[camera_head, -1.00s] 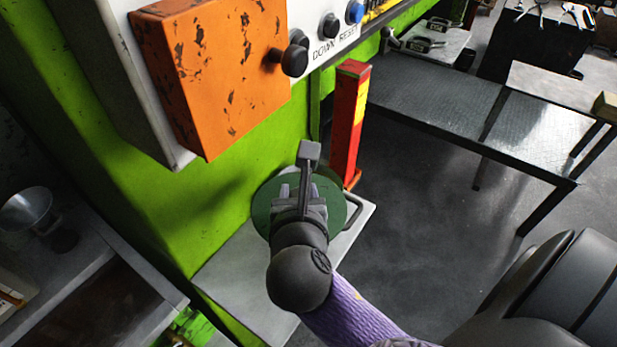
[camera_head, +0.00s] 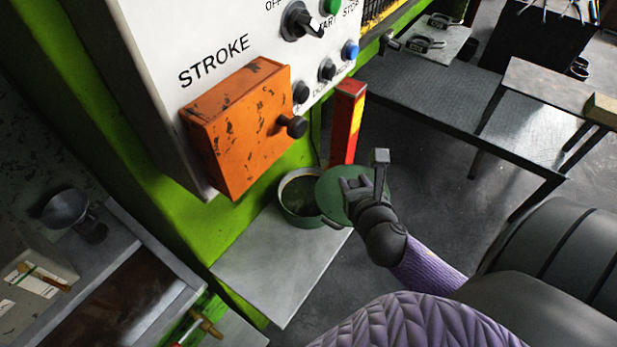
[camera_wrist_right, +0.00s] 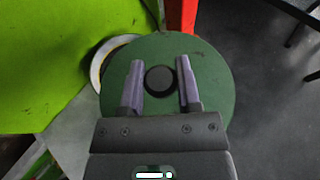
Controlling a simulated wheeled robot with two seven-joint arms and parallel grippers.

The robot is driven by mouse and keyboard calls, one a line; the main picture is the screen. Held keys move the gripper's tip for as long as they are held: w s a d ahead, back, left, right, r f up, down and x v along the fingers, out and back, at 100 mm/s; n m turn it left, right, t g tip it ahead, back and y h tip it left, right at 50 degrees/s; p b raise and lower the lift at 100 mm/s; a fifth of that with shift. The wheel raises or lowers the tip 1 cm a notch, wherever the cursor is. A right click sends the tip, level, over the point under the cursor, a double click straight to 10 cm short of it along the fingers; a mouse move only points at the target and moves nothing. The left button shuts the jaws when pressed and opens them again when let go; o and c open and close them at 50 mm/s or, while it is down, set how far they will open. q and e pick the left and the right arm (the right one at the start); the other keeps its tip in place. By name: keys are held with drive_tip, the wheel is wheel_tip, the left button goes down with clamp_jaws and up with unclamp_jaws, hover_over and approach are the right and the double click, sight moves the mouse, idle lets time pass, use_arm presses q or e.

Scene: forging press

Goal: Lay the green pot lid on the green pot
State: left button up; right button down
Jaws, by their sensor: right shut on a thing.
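The green pot (camera_head: 302,219) stands on the grey shelf by the press. Its open top and pale rim show left of the lid, and its right part is hidden. The green pot lid (camera_head: 332,190) is held to the right of the pot, overlapping its right edge in view. My right gripper (camera_head: 354,186) is shut on the lid's dark knob (camera_wrist_right: 160,80). In the right wrist view the lid (camera_wrist_right: 205,60) lies below the fingers (camera_wrist_right: 160,75) and the pot's rim (camera_wrist_right: 97,68) peeks out at left. My left gripper is not in view.
The orange box (camera_head: 238,130) with a black knob juts from the white control panel (camera_head: 160,70) above the pot. A red and yellow post (camera_head: 346,125) stands behind the lid. The grey shelf (camera_head: 275,260) is bare in front of the pot. A metal table (camera_head: 450,115) stands at right.

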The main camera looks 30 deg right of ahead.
drive_tip(key=w+a+b, duration=0.1)
drive_tip(key=w+a, duration=0.3)
drive_tip(key=w, duration=0.6)
drive_tip(key=f+b, duration=0.1)
drive_tip(key=f, duration=0.1)
drive_tip(key=f+b, duration=0.1)
drive_tip(key=f, duration=0.1)
drive_tip(key=f+b, duration=0.2)
drive_tip(key=f, duration=0.1)
drive_tip(key=shift+s+a+f, duration=0.1)
drive_tip(key=shift+s, duration=0.15)
drive_tip(key=shift+w, duration=0.15)
drive_tip(key=c, duration=0.7)
unclamp_jaws()
drive_tip(key=shift+f, duration=0.15)
drive_tip(key=shift+c, duration=0.2)
drive_tip(key=o, duration=0.4)
drive_tip(key=shift+o, duration=0.2)
